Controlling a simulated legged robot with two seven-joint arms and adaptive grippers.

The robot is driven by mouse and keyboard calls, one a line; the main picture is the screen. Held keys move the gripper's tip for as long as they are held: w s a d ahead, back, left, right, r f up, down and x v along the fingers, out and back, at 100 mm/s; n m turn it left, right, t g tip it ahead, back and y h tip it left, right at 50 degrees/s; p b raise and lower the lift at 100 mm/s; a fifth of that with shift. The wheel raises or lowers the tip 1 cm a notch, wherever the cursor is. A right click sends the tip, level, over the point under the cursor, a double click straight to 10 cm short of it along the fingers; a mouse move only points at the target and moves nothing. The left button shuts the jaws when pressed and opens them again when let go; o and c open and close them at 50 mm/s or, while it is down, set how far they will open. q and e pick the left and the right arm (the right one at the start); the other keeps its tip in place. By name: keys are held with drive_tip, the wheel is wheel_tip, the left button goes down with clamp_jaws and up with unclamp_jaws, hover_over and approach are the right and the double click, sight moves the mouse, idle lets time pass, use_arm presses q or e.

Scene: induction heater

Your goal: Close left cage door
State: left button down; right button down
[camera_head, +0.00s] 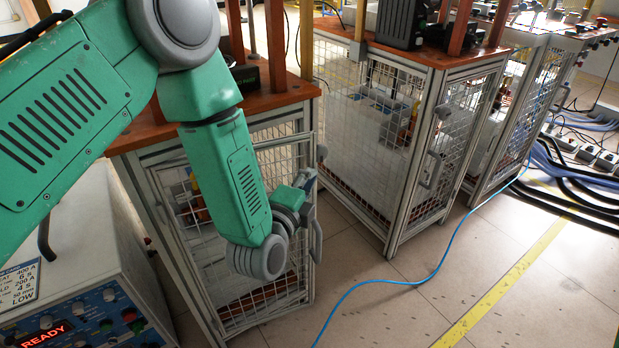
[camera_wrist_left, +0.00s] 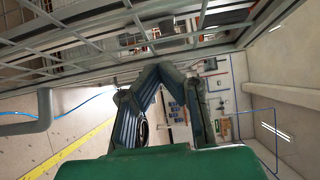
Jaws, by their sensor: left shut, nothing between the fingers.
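The left cage (camera_head: 160,215) stands under a reddish-brown top in the head view. Its wire-mesh door (camera_head: 275,165) has a light metal frame and sits at or near the cage front. I cannot tell whether it is flush. A grey handle (camera_head: 317,240) is on the door's right edge. My left gripper (camera_head: 306,184) is at that edge, just above the handle, shut and empty. Contact with the door is unclear. In the left wrist view the gripper fingers (camera_wrist_left: 157,72) come together close below the metal frame bars, and a grey handle (camera_wrist_left: 40,112) shows at the left.
A second mesh cage (camera_head: 365,125) with a handled door stands to the right. A grey control unit (camera_head: 85,265) with a READY display is at the lower left. A blue cable (camera_head: 390,282) crosses the tiled floor. The floor right of the left cage is otherwise open.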

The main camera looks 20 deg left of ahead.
use_arm(q)
drive_tip(key=w+a+n+y, duration=0.1)
drive_tip(key=w+a+y, duration=0.1)
drive_tip(key=w+a+n+y+p, duration=0.1)
drive_tip(key=w+a+y, duration=0.1)
drive_tip(key=shift+w+r, duration=0.1)
drive_tip(key=shift+w, duration=0.25)
drive_tip(key=shift+w+a+n, duration=0.1)
drive_tip(key=shift+a+n, duration=0.05)
drive_tip(key=shift+n, duration=0.15)
drive_tip(key=shift+p, duration=0.3)
